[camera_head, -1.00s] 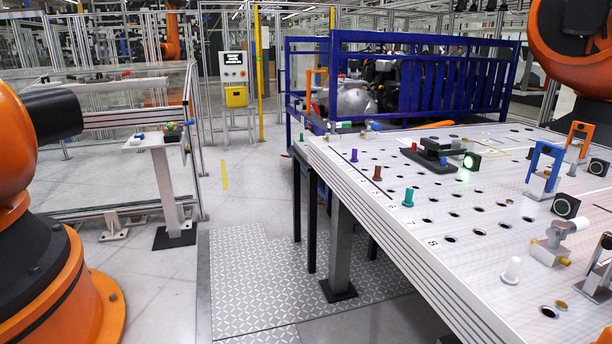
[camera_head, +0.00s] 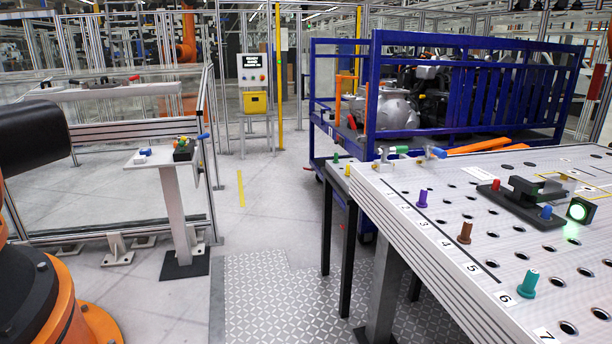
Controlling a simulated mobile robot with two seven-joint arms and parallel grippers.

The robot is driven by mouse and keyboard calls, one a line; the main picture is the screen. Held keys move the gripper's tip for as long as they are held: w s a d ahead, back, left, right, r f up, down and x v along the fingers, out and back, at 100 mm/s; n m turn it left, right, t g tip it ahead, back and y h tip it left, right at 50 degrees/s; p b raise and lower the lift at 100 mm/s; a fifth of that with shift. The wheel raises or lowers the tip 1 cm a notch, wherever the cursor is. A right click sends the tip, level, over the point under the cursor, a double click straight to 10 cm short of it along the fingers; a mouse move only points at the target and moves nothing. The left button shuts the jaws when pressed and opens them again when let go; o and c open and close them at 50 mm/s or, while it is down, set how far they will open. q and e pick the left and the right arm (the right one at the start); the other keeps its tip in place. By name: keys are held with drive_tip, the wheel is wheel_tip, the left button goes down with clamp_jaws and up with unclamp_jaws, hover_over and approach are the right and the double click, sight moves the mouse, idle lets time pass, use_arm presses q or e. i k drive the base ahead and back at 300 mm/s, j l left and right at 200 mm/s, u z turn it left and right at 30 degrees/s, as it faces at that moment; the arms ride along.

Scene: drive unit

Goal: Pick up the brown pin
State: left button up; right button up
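The brown pin (camera_head: 465,233) stands upright on the light perforated table (camera_head: 441,262), near its left edge and close to the number 4 label. A purple pin (camera_head: 422,199) stands behind it, and a teal pin (camera_head: 527,284) stands in front and to the right. Nothing touches the brown pin. Neither of my grippers shows in the head view.
A black fixture (camera_head: 522,200) with red and blue knobs and a green-lit button (camera_head: 579,211) stand right of the pins. A blue-railed cart (camera_head: 460,95) is behind the table. A pedestal (camera_head: 176,210) stands left. Patterned floor left of the table is clear.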

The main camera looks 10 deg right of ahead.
sight(464, 238)
drive_tip(key=i+j+z, duration=0.15)
drive_tip(key=i, duration=1.2)
drive_tip(key=i+z, duration=0.5)
drive_tip(key=i+j+z, duration=0.3)
drive_tip(key=z, duration=0.2)
drive_tip(key=i+j+z, duration=0.1)
drive_tip(key=z, duration=0.25)
drive_tip(key=i+j+z, duration=0.2)
drive_tip(key=z, duration=0.2)
drive_tip(key=i+j+z, duration=0.55)
drive_tip(key=z, duration=0.15)
drive_tip(key=i+j+z, duration=0.15)
drive_tip(key=j+z, duration=0.25)
drive_tip(key=l+z, duration=0.3)
drive_tip(key=z, duration=0.2)
drive_tip(key=l+z, duration=0.3)
drive_tip(key=z, duration=0.2)
